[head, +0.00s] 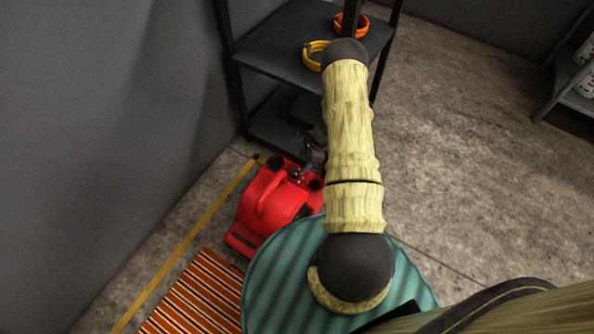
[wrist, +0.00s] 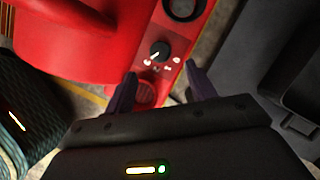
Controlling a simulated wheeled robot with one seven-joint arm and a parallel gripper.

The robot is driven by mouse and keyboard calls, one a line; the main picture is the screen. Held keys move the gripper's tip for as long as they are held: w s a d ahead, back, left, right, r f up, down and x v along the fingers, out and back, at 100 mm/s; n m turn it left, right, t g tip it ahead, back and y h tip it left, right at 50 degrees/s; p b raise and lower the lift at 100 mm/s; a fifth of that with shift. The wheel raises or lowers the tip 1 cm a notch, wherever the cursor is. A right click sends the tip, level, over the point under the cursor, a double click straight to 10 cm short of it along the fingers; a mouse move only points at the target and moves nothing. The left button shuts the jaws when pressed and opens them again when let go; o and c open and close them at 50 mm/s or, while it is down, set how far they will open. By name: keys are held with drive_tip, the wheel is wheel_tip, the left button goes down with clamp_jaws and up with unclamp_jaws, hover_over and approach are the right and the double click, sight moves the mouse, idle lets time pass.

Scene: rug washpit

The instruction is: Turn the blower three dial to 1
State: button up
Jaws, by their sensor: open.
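The red blower (head: 268,205) stands on the floor beside the wall in the head view, with a loop handle on top. In the wrist view its red body (wrist: 75,40) fills the upper left. Its dial (wrist: 160,50) is a small round black knob with a pale pointer mark aimed down-left. Small white marks sit around its lower side, too small to read. My gripper (wrist: 160,80) is open and empty, its two dark fingers spread below the dial, apart from the knob. In the head view my gripper (head: 314,152) is dark and partly hidden by my arm, at the blower's far end.
A black shelf (head: 290,55) stands just behind the blower, holding a yellow coil (head: 314,55) and an orange coil (head: 350,27). An orange striped rug (head: 195,300) lies in front. The wall is close at left. Open concrete floor lies to the right, with another rack (head: 570,85) beyond.

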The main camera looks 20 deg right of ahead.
sight(295, 172)
drive_tip(key=b+x, duration=0.3)
drive_tip(key=x, duration=0.4)
drive_tip(key=shift+w+a+f, duration=0.1)
drive_tip(key=shift+f, duration=0.15)
drive_tip(key=c, duration=1)
